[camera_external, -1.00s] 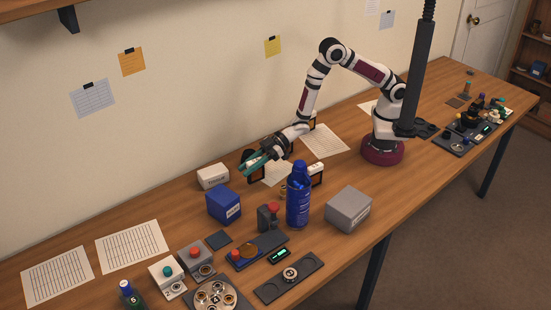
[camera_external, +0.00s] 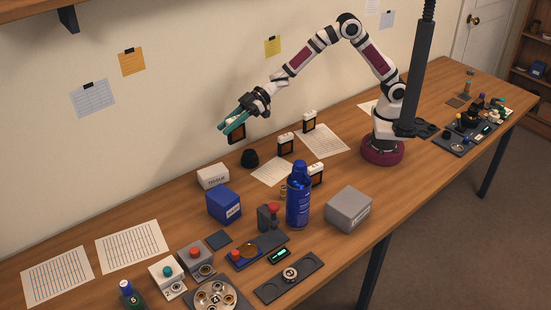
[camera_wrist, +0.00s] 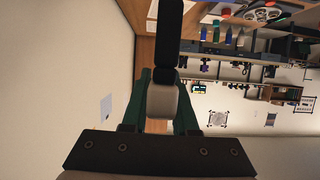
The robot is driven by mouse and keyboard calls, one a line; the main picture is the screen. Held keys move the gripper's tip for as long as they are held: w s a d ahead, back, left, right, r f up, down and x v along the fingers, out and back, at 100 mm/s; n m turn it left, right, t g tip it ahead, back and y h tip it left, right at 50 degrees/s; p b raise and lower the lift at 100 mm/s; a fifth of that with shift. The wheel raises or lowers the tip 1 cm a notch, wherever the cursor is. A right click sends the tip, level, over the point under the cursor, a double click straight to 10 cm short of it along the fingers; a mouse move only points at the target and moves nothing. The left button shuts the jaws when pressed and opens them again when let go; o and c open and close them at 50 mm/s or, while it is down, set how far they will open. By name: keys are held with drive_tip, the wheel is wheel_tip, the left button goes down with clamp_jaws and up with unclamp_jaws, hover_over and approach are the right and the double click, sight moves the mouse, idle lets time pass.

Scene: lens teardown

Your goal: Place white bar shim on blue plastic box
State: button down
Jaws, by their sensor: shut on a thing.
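My gripper (camera_external: 228,123) is raised above the back of the table, its teal fingers shut on a piece with a white bar-like top and a dark frame below, which I take to be the white bar shim (camera_external: 237,134). In the wrist view its white part (camera_wrist: 161,101) sits between the green fingers, with a black part extending beyond it. The blue plastic box (camera_external: 224,206) stands on the table, lower and in front of my gripper, with a white label on its side. Its top is clear.
A white tissue box (camera_external: 213,176) stands just behind the blue box. A black round part (camera_external: 249,158) lies below my gripper. Similar white-topped frames (camera_external: 285,145) stand to the right. A tall blue spray can (camera_external: 298,195) and a grey box (camera_external: 349,209) stand right of the blue box.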

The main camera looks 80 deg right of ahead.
drive_tip(key=w+a+r, duration=0.1)
drive_tip(key=a+r, duration=0.1)
drive_tip(key=a, duration=0.1)
hover_over(222, 194)
wheel_tip(222, 194, down, 11)
drive_tip(key=shift+r, duration=0.1)
drive_tip(key=shift+f, duration=0.2)
drive_tip(key=c, duration=0.7)
unclamp_jaws()
